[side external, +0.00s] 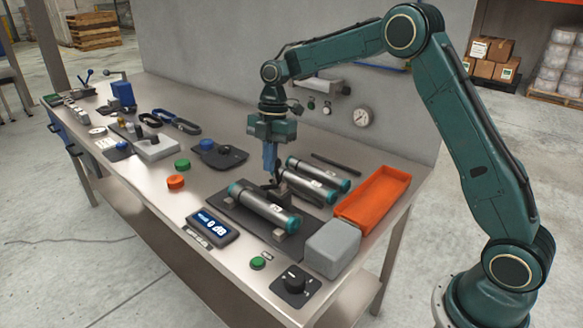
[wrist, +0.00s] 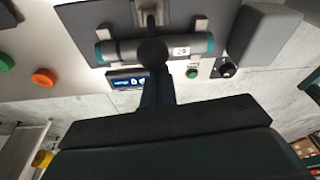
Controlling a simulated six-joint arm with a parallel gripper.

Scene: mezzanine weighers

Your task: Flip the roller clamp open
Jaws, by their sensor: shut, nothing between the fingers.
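A grey roller with teal end caps (side external: 256,204) lies on a dark plate (side external: 225,217) in grey supports. It also shows in the wrist view (wrist: 126,48). The roller clamp's dark lever (side external: 276,180) stands at the roller's far side, under my gripper. In the wrist view a round dark knob (wrist: 152,53) covers the middle of the roller, with a pale metal bracket (wrist: 150,13) beyond it. My gripper (side external: 270,170) points down with its blue fingers shut and empty, close to the lever. I cannot tell whether they touch it.
Two more rollers (side external: 311,188) lie just behind. An orange tray (side external: 345,212) and a grey box (side external: 333,247) stand at the right. A weight display (side external: 213,228), green button (side external: 258,263) and black knob (side external: 294,281) line the front.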

